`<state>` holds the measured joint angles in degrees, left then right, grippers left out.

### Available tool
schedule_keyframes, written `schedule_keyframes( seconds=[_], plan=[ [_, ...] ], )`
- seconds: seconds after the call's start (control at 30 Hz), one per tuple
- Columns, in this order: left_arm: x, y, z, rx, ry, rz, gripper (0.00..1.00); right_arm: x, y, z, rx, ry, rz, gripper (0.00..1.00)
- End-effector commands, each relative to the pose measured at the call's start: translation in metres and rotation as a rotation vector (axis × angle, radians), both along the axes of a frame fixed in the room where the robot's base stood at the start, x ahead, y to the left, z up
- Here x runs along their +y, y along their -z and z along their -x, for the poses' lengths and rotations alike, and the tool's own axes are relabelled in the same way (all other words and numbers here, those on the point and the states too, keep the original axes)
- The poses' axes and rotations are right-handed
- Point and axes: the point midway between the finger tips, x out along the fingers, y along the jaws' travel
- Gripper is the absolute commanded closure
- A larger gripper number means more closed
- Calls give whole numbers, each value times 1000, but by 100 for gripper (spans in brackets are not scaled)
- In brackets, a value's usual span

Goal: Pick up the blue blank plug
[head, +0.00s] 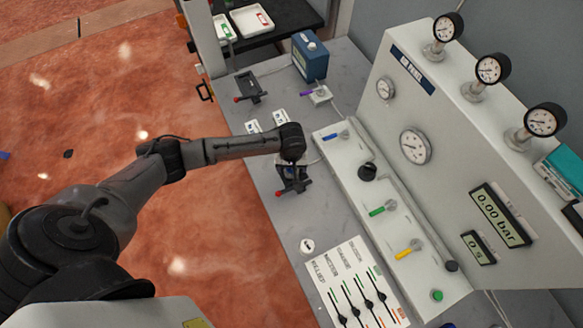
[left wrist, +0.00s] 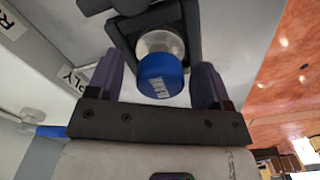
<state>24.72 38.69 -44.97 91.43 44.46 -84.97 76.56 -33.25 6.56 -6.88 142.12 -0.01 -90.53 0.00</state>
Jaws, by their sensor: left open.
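The blue blank plug (left wrist: 161,78) shows in the left wrist view as a blue cap with white lettering on a clear, rounded body. It sits in front of a dark square bracket (left wrist: 196,22). My left gripper (left wrist: 157,82) is open, with one purple finger on each side of the plug; I cannot tell whether either finger touches it. In the head view my left gripper (head: 291,172) is over the bench beside a dark clamp with a red knob (head: 279,193), and the plug is hidden there. My right gripper is in neither view.
A white panel with blue, green and yellow valves (head: 376,211) stands right of the gripper, below gauges. Another red-knobbed clamp (head: 249,87), a blue container (head: 310,57) and a purple-handled valve (head: 318,95) are farther back. A slider board (head: 352,287) lies in front.

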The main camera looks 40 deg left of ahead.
Motion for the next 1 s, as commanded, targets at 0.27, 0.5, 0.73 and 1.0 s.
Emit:
schedule_keyframes(
  seconds=[0.27, 0.5, 0.73, 1.0],
  plan=[
    [0, 10, 0, -1, 0, -1, 27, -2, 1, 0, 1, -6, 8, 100],
    [0, 9, 0, -1, 0, -1, 38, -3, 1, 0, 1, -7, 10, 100],
    [0, 9, 0, -1, 0, -1, 60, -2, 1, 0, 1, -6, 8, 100],
    [0, 9, 0, -1, 0, -1, 83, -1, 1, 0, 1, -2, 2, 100]
  ],
)
